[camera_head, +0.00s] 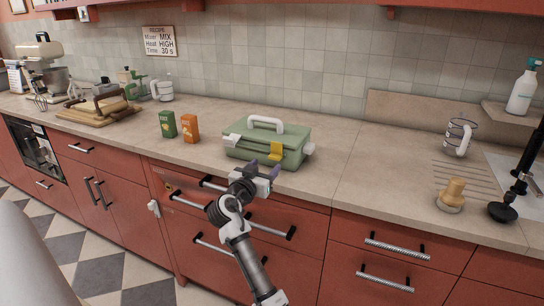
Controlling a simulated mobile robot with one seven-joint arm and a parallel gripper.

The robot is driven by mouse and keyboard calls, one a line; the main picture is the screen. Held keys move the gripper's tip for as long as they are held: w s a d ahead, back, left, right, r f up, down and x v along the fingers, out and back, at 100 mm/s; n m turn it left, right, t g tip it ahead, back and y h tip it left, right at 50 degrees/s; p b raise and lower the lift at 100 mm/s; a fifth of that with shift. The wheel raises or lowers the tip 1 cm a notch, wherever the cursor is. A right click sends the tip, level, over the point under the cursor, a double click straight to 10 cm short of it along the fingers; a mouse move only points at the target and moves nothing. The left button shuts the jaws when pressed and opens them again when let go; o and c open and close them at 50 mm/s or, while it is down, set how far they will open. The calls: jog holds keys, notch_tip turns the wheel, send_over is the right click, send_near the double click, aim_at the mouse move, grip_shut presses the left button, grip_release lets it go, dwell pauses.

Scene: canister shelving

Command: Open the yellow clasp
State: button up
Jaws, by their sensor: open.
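A green case (299,137) with a white top handle (266,121) stands on the counter near its front edge. The yellow clasp (275,150) is on the case's front face, toward the middle. White parts stick out at the case's left and right ends. My gripper (265,172) is just in front of and below the clasp, close to the case front. It is open, with nothing seen between its fingers. Whether a finger touches the case cannot be told from this view.
Green (168,124) and orange (190,128) boxes stand left of the case. A wooden-knobbed tool (452,195) and a glass mug (459,136) are at right. The counter (360,175) right of the case is clear. Drawer handles (397,247) protrude below.

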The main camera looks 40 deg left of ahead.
aim_at(273, 157)
jog(key=shift+p+x, duration=0.55)
jog(key=shift+x, duration=2.2)
jog(key=c, duration=1)
jog(key=r+g+p, duration=0.1)
jog(key=p, duration=0.1)
jog(key=s+r+g+p, duration=0.1)
jog(key=p, duration=0.2)
jog(key=shift+g, duration=0.3)
jog(key=g+p, duration=0.1)
jog(key=p, duration=0.1)
jog(key=r+g+h+p, duration=0.1)
jog(key=g+p, duration=0.1)
jog(key=shift+s+r+g, duration=0.15)
jog(key=shift+s+g, duration=0.15)
jog(key=shift+w+r+g+h, duration=0.1)
jog(key=shift+r+g+h, duration=0.35)
jog(key=shift+g, duration=0.9)
jog(key=shift+w+r+g+h, duration=0.25)
jog(key=shift+r+g, duration=0.4)
jog(key=shift+g, duration=0.65)
jog(key=shift+r+g+h, duration=0.4)
jog(key=shift+r+g, duration=0.15)
jog(key=shift+g, duration=0.8)
